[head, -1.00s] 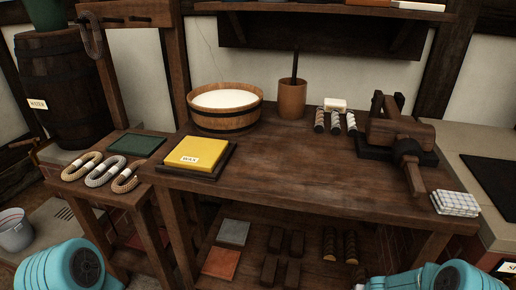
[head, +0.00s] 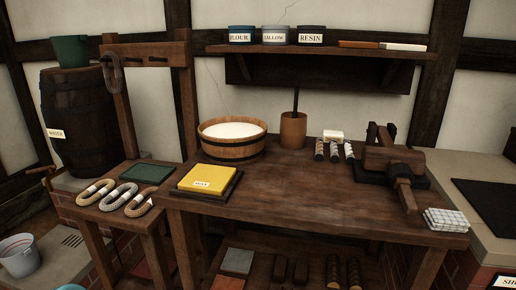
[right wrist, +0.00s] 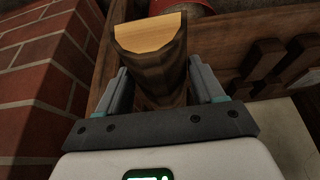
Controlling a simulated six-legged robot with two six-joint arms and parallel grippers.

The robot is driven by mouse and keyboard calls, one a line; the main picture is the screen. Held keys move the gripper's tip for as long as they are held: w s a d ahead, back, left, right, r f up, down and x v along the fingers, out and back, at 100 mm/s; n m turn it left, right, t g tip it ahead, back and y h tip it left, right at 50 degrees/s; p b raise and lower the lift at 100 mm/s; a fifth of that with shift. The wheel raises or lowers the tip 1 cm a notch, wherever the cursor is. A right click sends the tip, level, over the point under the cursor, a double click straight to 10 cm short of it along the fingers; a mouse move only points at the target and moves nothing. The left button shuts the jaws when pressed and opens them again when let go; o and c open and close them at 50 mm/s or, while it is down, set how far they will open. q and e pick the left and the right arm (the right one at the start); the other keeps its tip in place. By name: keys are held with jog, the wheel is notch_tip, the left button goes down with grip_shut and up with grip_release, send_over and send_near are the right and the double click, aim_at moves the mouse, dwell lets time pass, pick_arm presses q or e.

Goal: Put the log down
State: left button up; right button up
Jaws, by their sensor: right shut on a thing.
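The log (right wrist: 155,62) is in the right wrist view, with a pale, flat cut face and dark bark sides. My right gripper (right wrist: 160,88) has a finger on each side of it and is shut on it. The log's near end points up toward the top of that view. What lies beneath it is hidden, so I cannot tell whether it touches anything. Neither the log nor the right gripper shows in the head view. My left gripper is not in view.
Red brickwork (right wrist: 45,65) stands close left of the log; a wooden board (right wrist: 230,38) is behind and right. In the head view, the workbench (head: 300,196) holds a tub (head: 232,150) and yellow wax block (head: 203,179).

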jog(key=a+r+n, duration=0.1)
jog(key=a+r, duration=0.3)
jog(key=r, duration=0.4)
jog(key=a+r, duration=0.3)
jog(key=r, duration=0.4)
jog(key=s+a+r+n+y+p, duration=0.1)
jog(key=s+a+r, duration=0.3)
jog(key=r, duration=0.2)
jog(key=s+a+r+n, duration=0.1)
jog(key=s+a+r, duration=0.3)
jog(key=r, duration=0.3)
pick_arm(q)
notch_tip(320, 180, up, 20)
jog(key=p, duration=1.9)
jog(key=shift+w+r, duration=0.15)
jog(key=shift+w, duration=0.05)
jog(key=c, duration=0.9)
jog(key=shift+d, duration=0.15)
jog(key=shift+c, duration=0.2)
pick_arm(e)
notch_tip(320, 180, up, 18)
jog(key=shift+s+r, duration=0.15)
jog(key=shift+r, duration=0.05)
